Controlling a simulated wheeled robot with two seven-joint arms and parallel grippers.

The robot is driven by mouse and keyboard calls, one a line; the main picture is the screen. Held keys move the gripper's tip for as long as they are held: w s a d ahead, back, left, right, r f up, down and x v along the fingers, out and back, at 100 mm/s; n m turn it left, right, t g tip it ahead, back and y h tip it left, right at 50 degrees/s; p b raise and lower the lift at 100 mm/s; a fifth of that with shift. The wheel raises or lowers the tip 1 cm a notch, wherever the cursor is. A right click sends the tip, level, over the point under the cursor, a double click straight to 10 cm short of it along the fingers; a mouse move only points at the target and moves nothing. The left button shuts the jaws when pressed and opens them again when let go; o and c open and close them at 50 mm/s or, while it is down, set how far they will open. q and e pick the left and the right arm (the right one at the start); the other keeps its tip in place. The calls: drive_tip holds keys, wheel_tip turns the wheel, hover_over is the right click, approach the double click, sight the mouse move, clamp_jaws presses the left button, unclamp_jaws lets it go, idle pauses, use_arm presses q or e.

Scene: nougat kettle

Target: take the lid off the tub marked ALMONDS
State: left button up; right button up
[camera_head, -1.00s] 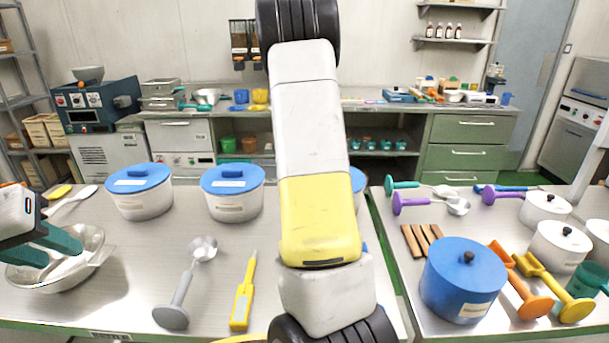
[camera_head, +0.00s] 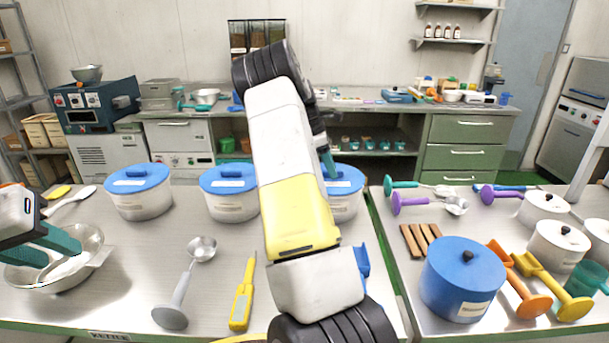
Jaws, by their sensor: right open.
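Three white tubs with blue lids stand in a row: a left tub (camera_head: 140,202), a middle tub (camera_head: 228,205) and a right tub (camera_head: 345,206) partly hidden by my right arm. All three lids are on; their labels are too small to read, so I cannot tell which is ALMONDS. My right gripper (camera_head: 327,163) is mostly hidden behind its arm. A teal finger shows over the right tub's lid (camera_head: 346,180); I cannot tell whether it touches. My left gripper (camera_head: 42,247) is open, with its teal fingers apart over a metal bowl (camera_head: 92,262).
A grey scoop (camera_head: 184,285) and a yellow tool (camera_head: 242,298) lie in front of the tubs. Something blue (camera_head: 362,259) lies partly behind my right arm. The right-hand table holds a large blue pot (camera_head: 462,282) and several utensils. A gap separates the two tables.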

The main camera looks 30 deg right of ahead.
sight(337, 170)
drive_tip(key=shift+f, duration=0.1)
drive_tip(key=shift+c, duration=0.2)
clamp_jaws()
drive_tip(key=shift+r, duration=0.2)
drive_tip(key=shift+r, duration=0.25)
wheel_tip(337, 170, up, 3)
drive_tip(key=s+a+r, duration=0.2)
drive_tip(key=s+a, duration=0.1)
drive_tip(key=a, duration=0.4)
drive_tip(key=s+a+r, duration=0.2)
drive_tip(key=s+a, duration=0.1)
drive_tip(key=a, duration=0.4)
drive_tip(key=shift+s+a, duration=0.25)
drive_tip(key=shift+a, duration=0.05)
